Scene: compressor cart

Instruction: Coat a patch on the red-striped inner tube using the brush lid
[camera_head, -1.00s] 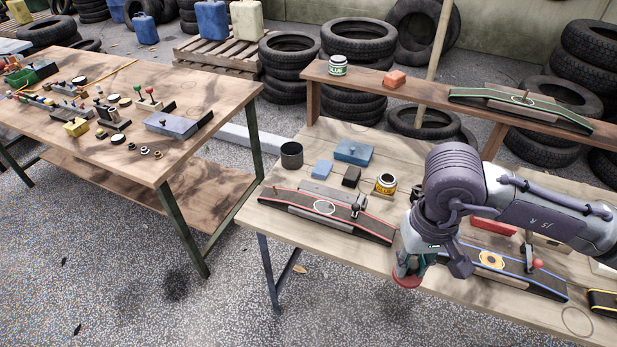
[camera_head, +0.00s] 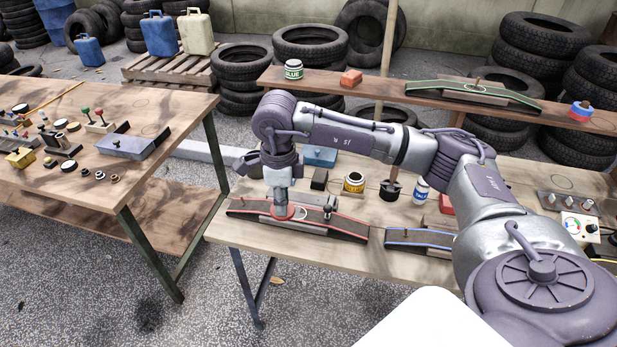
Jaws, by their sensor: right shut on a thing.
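The red-striped inner tube (camera_head: 345,229) lies dark and long on its low stand near the front edge of the workbench. A pale ring marks a spot on its top, partly hidden by my gripper. My right gripper (camera_head: 281,202) points down over the tube's left half, beside that ring. It is shut on a red round lid (camera_head: 290,213), which looks like the brush lid. The lid is at or just above the tube; I cannot tell if its brush touches, as the brush is hidden. My left gripper is not in view.
A blue-striped tube (camera_head: 405,239) lies right of the red one, partly behind my arm. A clamp stands on the red tube's right part. A dark block (camera_head: 319,179), blue box (camera_head: 320,155) and blue-white bottle (camera_head: 421,191) stand behind. A glue can (camera_head: 293,69) is on the shelf.

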